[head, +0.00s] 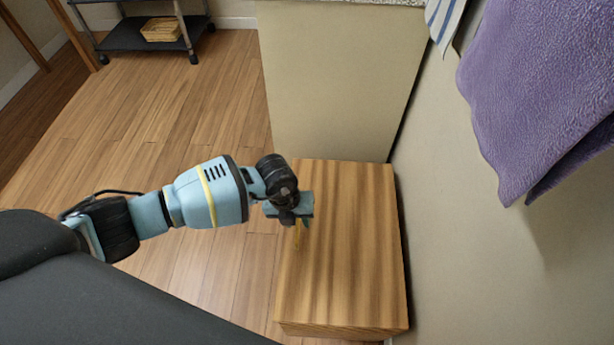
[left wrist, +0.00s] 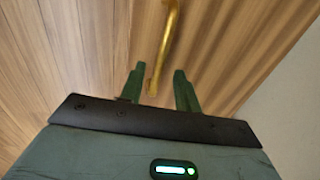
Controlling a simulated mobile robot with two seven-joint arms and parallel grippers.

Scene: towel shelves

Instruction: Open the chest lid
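The chest (head: 345,250) is a closed wooden box with striped grain, standing on the floor against the wall in the head view. Its lid also shows in the left wrist view (left wrist: 225,45). A thin golden handle (head: 297,236) is on the chest near its left side, partly hidden by my left gripper (head: 301,222). In the left wrist view the handle (left wrist: 166,45) runs down from the top, its lower end between the spread green fingers (left wrist: 159,72). My left gripper is open, with visible gaps beside the handle. My right gripper is out of view.
A beige cabinet (head: 335,85) stands directly behind the chest. The wall (head: 470,230) is close on the right, with a purple towel (head: 545,90) hanging there. A dark cart (head: 145,35) stands at the back left. The wooden floor (head: 190,120) left of the chest is clear.

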